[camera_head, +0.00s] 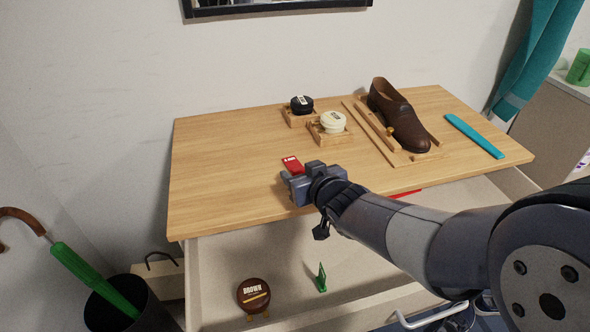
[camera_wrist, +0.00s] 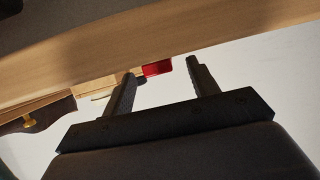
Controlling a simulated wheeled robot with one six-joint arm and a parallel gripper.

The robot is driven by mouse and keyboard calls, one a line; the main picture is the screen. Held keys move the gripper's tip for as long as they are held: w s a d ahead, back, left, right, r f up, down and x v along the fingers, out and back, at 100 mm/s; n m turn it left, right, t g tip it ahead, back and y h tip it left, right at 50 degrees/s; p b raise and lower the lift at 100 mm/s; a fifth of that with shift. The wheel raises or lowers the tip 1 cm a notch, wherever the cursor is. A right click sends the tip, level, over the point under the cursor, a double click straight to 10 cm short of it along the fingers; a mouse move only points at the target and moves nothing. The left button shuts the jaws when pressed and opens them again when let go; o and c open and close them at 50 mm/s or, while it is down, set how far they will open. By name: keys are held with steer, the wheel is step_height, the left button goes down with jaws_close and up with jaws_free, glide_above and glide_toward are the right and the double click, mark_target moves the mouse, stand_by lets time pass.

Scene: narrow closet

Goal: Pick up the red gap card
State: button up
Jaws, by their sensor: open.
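A small red card (camera_head: 292,164) with a white mark is on the wooden tabletop, just behind my gripper (camera_head: 287,178). In the wrist view a red piece, which looks like the same card (camera_wrist: 157,69), shows beyond and between the two fingertips (camera_wrist: 160,72). My gripper is open, with nothing between its fingers. It is low over the front part of the tabletop. Whether the fingers touch the card cannot be told.
The open drawer (camera_head: 222,285) below holds a brown tin (camera_head: 253,296) and a green piece (camera_head: 321,278). The tabletop's left is clear.

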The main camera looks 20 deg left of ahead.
steer(key=shift+w+a, duration=0.1)
steer(key=shift+c, duration=0.6)
steer(key=c, duration=0.9)
